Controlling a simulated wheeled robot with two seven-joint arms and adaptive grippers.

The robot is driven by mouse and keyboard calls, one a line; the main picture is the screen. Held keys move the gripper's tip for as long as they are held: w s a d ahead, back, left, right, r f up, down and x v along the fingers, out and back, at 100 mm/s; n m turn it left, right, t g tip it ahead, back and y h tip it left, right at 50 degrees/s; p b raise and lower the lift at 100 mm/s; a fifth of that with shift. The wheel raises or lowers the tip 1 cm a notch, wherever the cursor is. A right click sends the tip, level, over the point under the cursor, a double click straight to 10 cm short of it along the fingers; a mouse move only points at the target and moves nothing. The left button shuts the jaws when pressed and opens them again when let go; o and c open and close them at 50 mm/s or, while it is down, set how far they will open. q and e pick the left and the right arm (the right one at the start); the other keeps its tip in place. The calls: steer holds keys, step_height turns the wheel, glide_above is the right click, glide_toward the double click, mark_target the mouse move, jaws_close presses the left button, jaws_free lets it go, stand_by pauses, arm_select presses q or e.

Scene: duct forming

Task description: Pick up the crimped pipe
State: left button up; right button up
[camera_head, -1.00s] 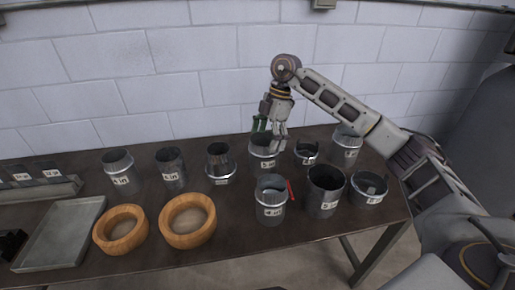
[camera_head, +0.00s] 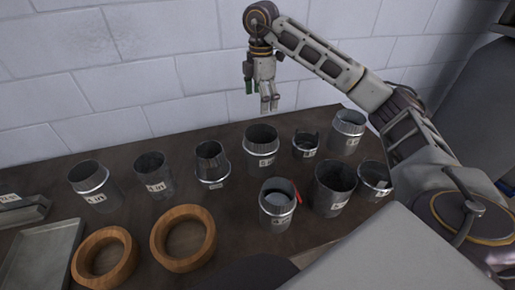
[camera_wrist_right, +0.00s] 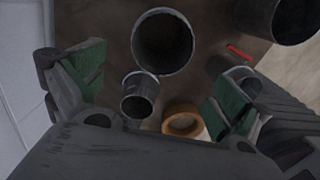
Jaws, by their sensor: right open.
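Several grey metal pipes stand on the dark table. One pipe (camera_head: 212,167) in the middle of the back row has a narrowed top above a raised band; I cannot tell for sure that it is the crimped one. A wider labelled pipe (camera_head: 260,152) stands to its right. My right gripper (camera_head: 259,93) is open and empty, above and behind the wider pipe, apart from it. In the right wrist view, a wide pipe mouth (camera_wrist_right: 165,42) and a smaller pipe (camera_wrist_right: 138,98) show between the green finger pads. My left gripper is not in view.
Two wooden rings (camera_head: 104,257) lie at the front left beside a grey tray (camera_head: 40,258). A red object (camera_head: 297,192) is by a front pipe (camera_head: 277,205). More pipes crowd the right side. A white brick wall (camera_head: 130,70) is close behind the table.

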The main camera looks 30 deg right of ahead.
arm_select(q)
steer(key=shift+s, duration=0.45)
arm_select(e)
steer(key=shift+s+r, duration=0.1)
steer(key=shift+s, duration=0.15)
steer(key=shift+w, duration=0.1)
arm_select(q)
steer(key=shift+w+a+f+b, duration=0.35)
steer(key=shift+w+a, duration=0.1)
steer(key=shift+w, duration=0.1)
arm_select(e)
glide_toward(261, 131)
steer(key=s+a, duration=0.1)
steer(key=s+a+f, duration=0.1)
steer(key=s+f, duration=0.1)
steer(key=s, duration=0.1)
steer(key=shift+a, duration=0.4)
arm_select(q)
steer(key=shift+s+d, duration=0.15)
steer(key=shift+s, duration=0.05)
arm_select(e)
steer(key=shift+s+f, duration=0.1)
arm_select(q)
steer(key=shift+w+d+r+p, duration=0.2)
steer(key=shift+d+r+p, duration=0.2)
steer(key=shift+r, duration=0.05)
arm_select(e)
steer(key=shift+s+f, duration=0.1)
steer(key=shift+f, duration=2.45)
